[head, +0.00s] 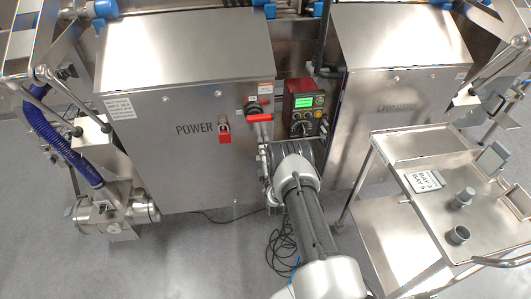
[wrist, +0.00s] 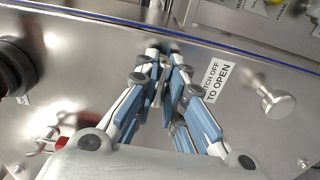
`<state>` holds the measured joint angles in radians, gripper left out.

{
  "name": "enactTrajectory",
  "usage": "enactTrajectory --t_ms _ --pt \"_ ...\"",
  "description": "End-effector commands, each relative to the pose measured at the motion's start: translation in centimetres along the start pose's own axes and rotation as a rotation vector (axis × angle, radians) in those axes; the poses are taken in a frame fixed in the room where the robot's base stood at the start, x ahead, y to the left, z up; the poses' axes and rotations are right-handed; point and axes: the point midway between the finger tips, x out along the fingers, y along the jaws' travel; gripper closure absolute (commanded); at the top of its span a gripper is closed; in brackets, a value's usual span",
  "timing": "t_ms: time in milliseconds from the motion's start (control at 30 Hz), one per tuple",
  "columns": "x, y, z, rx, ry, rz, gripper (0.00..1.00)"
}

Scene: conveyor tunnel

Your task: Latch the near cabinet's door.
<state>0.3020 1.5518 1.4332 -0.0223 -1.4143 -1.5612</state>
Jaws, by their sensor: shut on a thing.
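The near cabinet (head: 180,160), grey metal and marked POWER, stands left of centre in the head view. Its door looks closed or nearly so. A red handle (head: 260,117) is on the door's right side. My gripper (head: 268,158) is just below that handle, at the cabinet's right edge. In the wrist view my gripper (wrist: 167,50) points at the metal door face (wrist: 235,60), with its blue-padded fingers drawn together at the tips. They are shut on a small dark part, mostly hidden by the fingers. A "to open" label (wrist: 217,82) and a silver knob (wrist: 272,97) sit to the right.
A red control box (head: 304,107) with a green screen is right of the near cabinet. A second cabinet (head: 400,90) stands beyond it. A steel cart (head: 425,148) with cups is at the right. A loose cable (head: 281,245) lies on the floor beside my arm.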

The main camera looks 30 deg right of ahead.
Motion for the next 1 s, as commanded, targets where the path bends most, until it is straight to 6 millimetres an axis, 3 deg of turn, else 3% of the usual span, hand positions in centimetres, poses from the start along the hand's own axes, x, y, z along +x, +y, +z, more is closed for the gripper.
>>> enactTrajectory --t_ms 367,1000 --pt "-0.01 -0.01 0.0 0.163 0.0 0.0 1.0" --pt "-0.01 -0.01 0.0 0.758 0.0 0.0 1.0"
